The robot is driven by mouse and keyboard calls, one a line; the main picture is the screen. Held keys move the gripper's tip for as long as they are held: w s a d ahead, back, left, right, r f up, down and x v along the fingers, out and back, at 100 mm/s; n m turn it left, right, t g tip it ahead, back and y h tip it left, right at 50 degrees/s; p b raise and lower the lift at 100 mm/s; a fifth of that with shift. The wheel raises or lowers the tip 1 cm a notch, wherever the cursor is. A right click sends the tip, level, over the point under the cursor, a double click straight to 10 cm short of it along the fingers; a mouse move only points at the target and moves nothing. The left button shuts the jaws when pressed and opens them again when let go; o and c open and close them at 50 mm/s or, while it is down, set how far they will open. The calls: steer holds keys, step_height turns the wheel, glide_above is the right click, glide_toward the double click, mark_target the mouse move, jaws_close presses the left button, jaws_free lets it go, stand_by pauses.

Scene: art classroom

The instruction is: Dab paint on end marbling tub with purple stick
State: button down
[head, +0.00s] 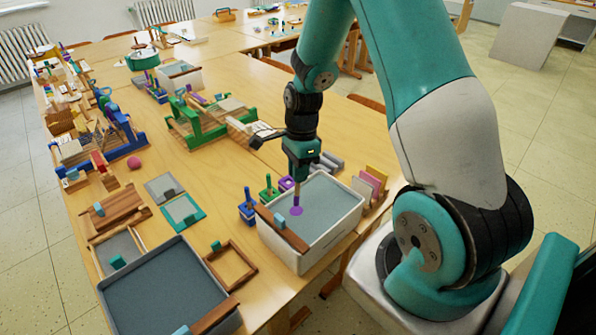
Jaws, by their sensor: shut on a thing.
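My gripper (298,181) is shut on the purple stick (297,198) and holds it upright over the white marbling tub (329,231). The stick's purple lower end is at or just above the grey-blue surface in the tub. A round purple spot (296,212) lies on that surface at the stick's foot; whether the tip touches it I cannot tell. The purple paint pot (286,184) stands just behind the tub, partly hidden by my gripper. A green pot (268,191) and a blue pot (248,209), each with a stick, stand to its left.
A wooden bar (282,229) with a blue block lies along the tub's left edge. A larger dark tray (165,290) and an empty wooden frame (230,264) lie to the left. Coloured upright pieces (371,184) stand right of the tub. Looms crowd the table further back.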

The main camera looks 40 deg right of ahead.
steer(key=shift+r+p, duration=3.3)
steer(key=shift+r, duration=0.6)
steer(key=shift+s+a+f, duration=0.1)
